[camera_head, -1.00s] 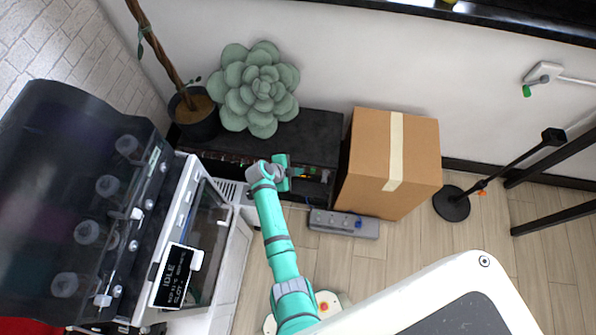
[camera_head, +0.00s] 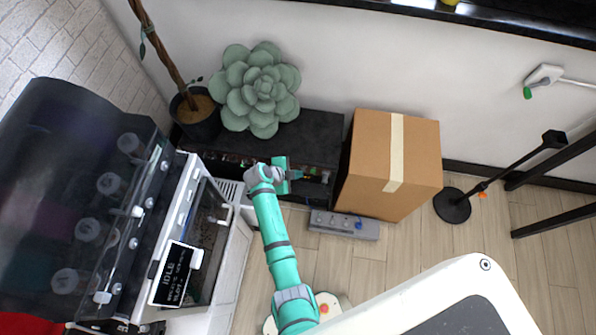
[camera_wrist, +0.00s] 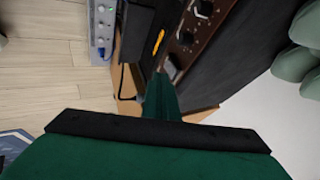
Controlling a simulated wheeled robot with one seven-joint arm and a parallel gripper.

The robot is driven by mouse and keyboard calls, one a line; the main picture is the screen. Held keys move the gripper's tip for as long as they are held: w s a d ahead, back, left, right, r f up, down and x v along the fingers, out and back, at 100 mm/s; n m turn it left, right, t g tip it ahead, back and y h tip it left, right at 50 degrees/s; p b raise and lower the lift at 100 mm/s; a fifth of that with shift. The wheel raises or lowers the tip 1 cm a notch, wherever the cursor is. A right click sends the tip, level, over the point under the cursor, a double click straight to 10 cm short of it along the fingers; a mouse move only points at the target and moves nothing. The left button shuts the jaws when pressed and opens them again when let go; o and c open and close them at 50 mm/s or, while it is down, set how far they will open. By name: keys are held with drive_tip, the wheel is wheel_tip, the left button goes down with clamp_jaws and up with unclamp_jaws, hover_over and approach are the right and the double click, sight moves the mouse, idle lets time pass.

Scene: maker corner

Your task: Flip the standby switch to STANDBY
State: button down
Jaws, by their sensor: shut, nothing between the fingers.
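A black amplifier-like cabinet (camera_head: 315,145) stands against the wall, with a brown control strip (camera_wrist: 187,40) carrying several dark knobs in the wrist view. A small grey switch-like piece (camera_wrist: 171,67) sits at the near end of that strip; I cannot read its label or tell its position. My gripper (camera_wrist: 162,80) is shut and empty, its dark green fingers pointing at the strip with the tips beside or over this piece. Contact cannot be told. In the head view my gripper (camera_head: 293,174) is at the cabinet's front edge and hides part of the panel.
A cardboard box (camera_head: 388,155) stands right of the cabinet. A grey pedal strip (camera_head: 343,225) lies on the floor in front. A machine with an IDLE screen (camera_head: 174,273) is at left.

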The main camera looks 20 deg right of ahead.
drive_tip(key=v, duration=1.1)
drive_tip(key=shift+s+d+r, duration=0.15)
drive_tip(key=shift+d+r, duration=0.05)
